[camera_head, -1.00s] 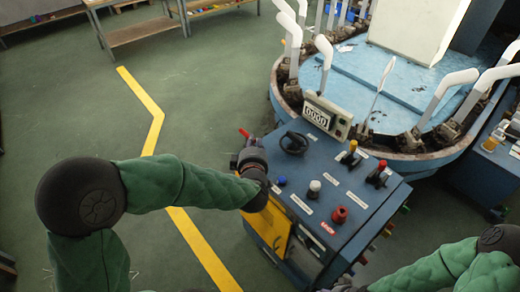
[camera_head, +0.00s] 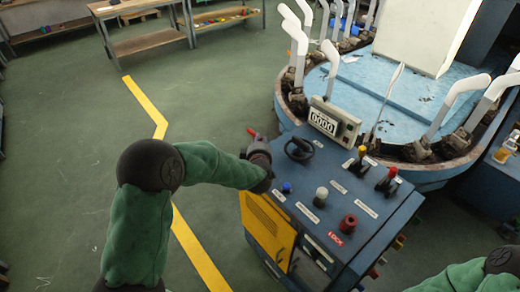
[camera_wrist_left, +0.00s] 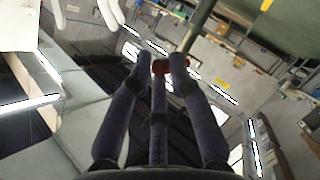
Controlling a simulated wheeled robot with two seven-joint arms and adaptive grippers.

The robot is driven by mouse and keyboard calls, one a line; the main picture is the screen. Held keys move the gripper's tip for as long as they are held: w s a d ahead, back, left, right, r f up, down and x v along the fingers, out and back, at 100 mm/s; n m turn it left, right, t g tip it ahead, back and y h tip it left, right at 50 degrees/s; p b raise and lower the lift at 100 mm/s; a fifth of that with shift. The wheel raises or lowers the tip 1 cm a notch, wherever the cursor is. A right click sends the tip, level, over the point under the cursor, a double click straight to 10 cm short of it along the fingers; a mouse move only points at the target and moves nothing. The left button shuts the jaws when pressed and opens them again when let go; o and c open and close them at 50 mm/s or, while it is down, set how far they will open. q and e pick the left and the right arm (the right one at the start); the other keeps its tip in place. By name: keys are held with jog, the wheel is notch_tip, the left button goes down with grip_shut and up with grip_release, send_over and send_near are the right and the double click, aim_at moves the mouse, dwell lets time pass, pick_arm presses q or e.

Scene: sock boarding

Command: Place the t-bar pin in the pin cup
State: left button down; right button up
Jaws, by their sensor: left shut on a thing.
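My left gripper (camera_head: 258,152) is at the left edge of the blue control console, its fingers partly hidden by my wrist. In the left wrist view its two fingers (camera_wrist_left: 160,68) are closed around a small red piece (camera_wrist_left: 161,67), which looks like the t-bar pin. A red tip, likely the same pin (camera_head: 252,131), sticks out beyond the gripper in the head view. The pin's shaft is not clear. I cannot make out the pin cup. My right gripper is out of view; only a green arm link shows at the bottom right.
The console (camera_head: 325,180) carries a black handwheel (camera_head: 299,149), coloured knobs, levers and a counter box (camera_head: 332,122). Behind it stands the round blue machine (camera_head: 365,88) with white upright forms (camera_head: 329,57). Open green floor with a yellow line (camera_head: 190,240) lies to the left.

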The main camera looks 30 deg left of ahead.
pick_arm(q)
notch_tip(320, 180, down, 3)
jog(key=shift+r, duration=0.2)
jog(key=shift+b, duration=0.3)
jog(key=shift+f+b, duration=0.45)
jog(key=shift+f, duration=0.05)
jog(key=shift+f, duration=0.15)
jog(key=c, duration=1.1)
grip_release()
jog(key=shift+c, duration=0.2)
